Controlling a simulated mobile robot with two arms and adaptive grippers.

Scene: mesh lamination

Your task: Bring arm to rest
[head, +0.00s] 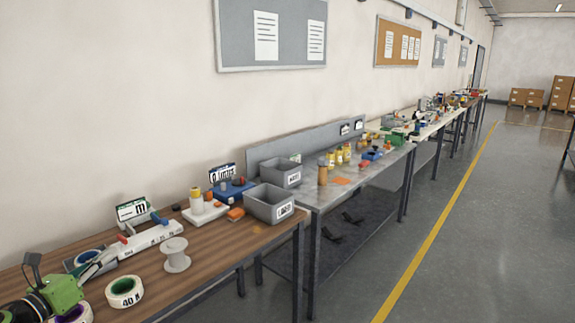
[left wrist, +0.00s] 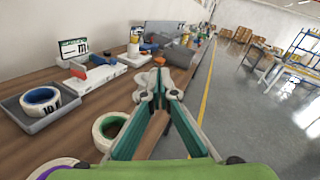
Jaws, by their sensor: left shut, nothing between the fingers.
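My left arm comes in at the lower left of the head view, over the wooden table. My left gripper shows at its end (head: 98,262) and its two fingers fill the middle of the left wrist view (left wrist: 159,93). The fingers are shut with nothing between them. They are above the table's front part, beside a white tape roll marked 40 (head: 124,292), which shows in the left wrist view too (left wrist: 104,132). My right gripper is in neither view.
A grey bin (head: 268,203) stands near a metal bench (head: 340,195). The floor at right (head: 475,240) is clear.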

